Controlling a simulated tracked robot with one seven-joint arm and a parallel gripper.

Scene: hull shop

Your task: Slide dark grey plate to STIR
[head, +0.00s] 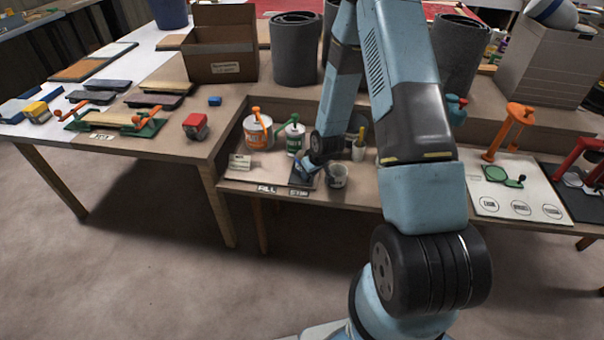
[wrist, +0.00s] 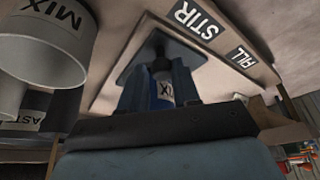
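The dark grey plate (head: 301,178) lies flat on the lower bench shelf near its front edge, just behind the STIR label (head: 298,193). In the wrist view the plate (wrist: 132,72) lies beside the STIR label (wrist: 195,20), apart from it. An upright grip with a blue and white top, its lettering partly covered, stands on the plate between my fingers. My gripper (wrist: 158,85) has a finger against each side of this grip and seems shut on it. In the head view my gripper (head: 308,167) is low over the plate and hides part of it.
A FILL label (head: 266,188) is left of STIR. A grey cup (head: 337,176) stands close right of the plate, and a MIX container (wrist: 45,45) shows in the wrist view. White tubs (head: 257,134) stand behind. A small card (head: 239,162) is at the left.

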